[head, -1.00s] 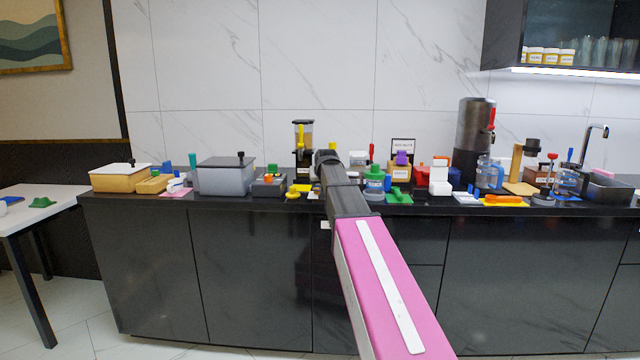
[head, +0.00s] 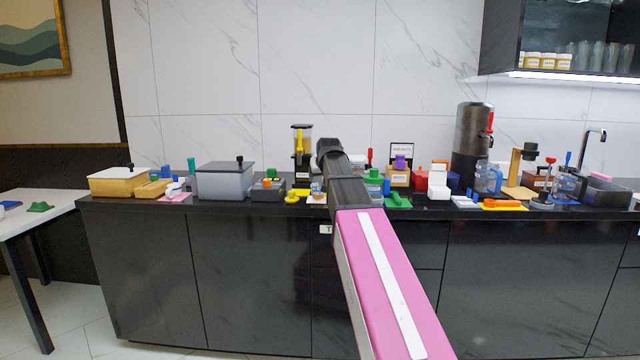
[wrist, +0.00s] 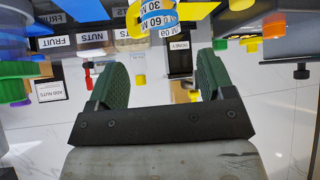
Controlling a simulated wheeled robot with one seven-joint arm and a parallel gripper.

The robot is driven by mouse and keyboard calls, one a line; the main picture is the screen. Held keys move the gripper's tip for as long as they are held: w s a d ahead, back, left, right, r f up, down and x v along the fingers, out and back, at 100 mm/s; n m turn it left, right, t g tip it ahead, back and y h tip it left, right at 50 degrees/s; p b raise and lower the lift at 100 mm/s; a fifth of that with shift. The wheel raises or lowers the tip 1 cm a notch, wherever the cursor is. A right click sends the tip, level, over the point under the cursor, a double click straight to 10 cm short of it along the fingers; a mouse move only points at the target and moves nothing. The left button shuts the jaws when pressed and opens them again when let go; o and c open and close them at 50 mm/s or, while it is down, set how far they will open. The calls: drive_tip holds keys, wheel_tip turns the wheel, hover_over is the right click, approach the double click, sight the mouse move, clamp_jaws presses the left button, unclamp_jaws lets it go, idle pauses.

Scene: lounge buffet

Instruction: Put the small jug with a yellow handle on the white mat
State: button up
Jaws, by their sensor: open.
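In the wrist view, which looks upside down, a small clear jug (wrist: 152,20) with 30 and 60 marks and yellow at its side stands beyond my fingertips. My gripper (wrist: 160,78) is open, its two green fingers apart, with no object held between them. In the head view a small jug-like thing (head: 316,187) shows just left of my arm on the counter; its handle is too small to make out. A white patch (head: 314,200), perhaps the white mat, lies under it, partly hidden by my arm. My fingers are hidden in the head view behind my dark wrist.
The black counter (head: 250,206) is crowded. Left of the jug are a yellow piece (head: 292,197) and a grey lidded bin (head: 224,182). A dispenser (head: 302,150) stands behind. Green pieces (head: 396,201) and a white stacked block (head: 438,182) lie to the right.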

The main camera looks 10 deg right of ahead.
drive_tip(key=s+a+f+g, duration=0.1)
drive_tip(key=s+f+g, duration=0.2)
drive_tip(key=s+f, duration=0.8)
drive_tip(key=s+a+f+g, duration=0.2)
drive_tip(key=s+f, duration=0.8)
drive_tip(key=f, duration=0.8)
drive_tip(key=s+a+f+g, duration=0.2)
drive_tip(key=s+f+g, duration=0.2)
drive_tip(key=s+f, duration=0.7)
wheel_tip(320, 180, down, 4)
drive_tip(key=shift+s+r, duration=0.25)
drive_tip(key=shift+s, duration=0.1)
